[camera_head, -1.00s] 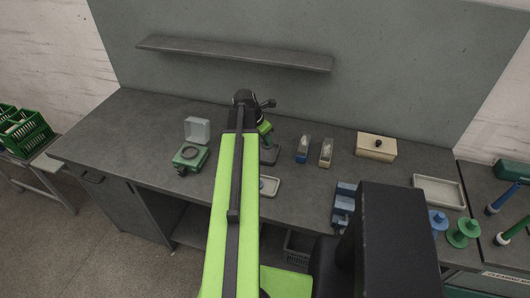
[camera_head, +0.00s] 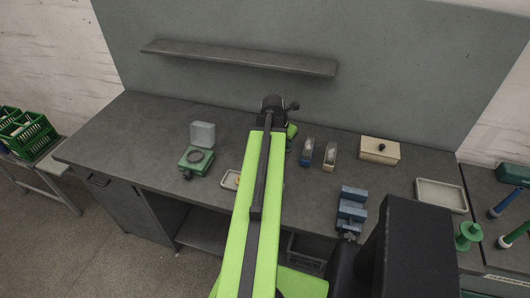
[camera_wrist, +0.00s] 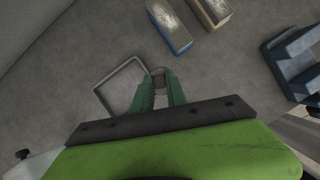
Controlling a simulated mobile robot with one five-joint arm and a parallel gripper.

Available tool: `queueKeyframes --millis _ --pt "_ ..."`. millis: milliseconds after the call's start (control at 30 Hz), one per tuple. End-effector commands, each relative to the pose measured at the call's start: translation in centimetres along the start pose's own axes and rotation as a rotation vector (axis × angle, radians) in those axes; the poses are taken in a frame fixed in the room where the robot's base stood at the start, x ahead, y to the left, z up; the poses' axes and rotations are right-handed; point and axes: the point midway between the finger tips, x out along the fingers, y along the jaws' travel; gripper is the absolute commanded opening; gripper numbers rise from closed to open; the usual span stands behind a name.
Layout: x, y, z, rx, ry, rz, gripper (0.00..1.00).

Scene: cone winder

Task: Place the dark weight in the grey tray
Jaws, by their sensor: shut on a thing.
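In the wrist view, my gripper (camera_wrist: 158,80) has its two green fingers shut on the dark weight (camera_wrist: 158,71), a small round piece mostly hidden by the fingertips. The grey tray (camera_wrist: 103,91) is a square, shallow tray with a pale rim, just left of the fingers. It looks empty, and its lower right part is hidden by my gripper. The weight shows near the tray's right rim; its height above the bench cannot be told.
Two block-shaped tools (camera_head: 306,152) stand right of my gripper, with a blue vice (camera_head: 351,209) farther right. A green instrument with an open lid (camera_head: 197,160) and a small pale dish (camera_head: 230,180) are left of my arm. A beige box (camera_head: 379,150) is behind.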

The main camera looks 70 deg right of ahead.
Motion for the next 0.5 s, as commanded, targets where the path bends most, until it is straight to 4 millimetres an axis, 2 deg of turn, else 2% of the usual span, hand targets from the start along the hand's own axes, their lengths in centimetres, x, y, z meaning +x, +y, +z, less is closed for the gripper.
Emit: queueKeyframes --millis 33,100,300,400,500 --pt "1.4 1.4 -0.5 -0.003 0.0 0.002 0.0" --pt "2.6 3.3 -1.1 -0.003 0.001 0.002 0.0" --pt "5.2 8.4 -2.6 -0.003 0.0 0.001 0.0" --pt "5.8 10.0 -3.0 -0.001 0.001 0.001 0.0" --pt "5.9 10.7 -3.2 0.0 0.0 0.0 0.0"
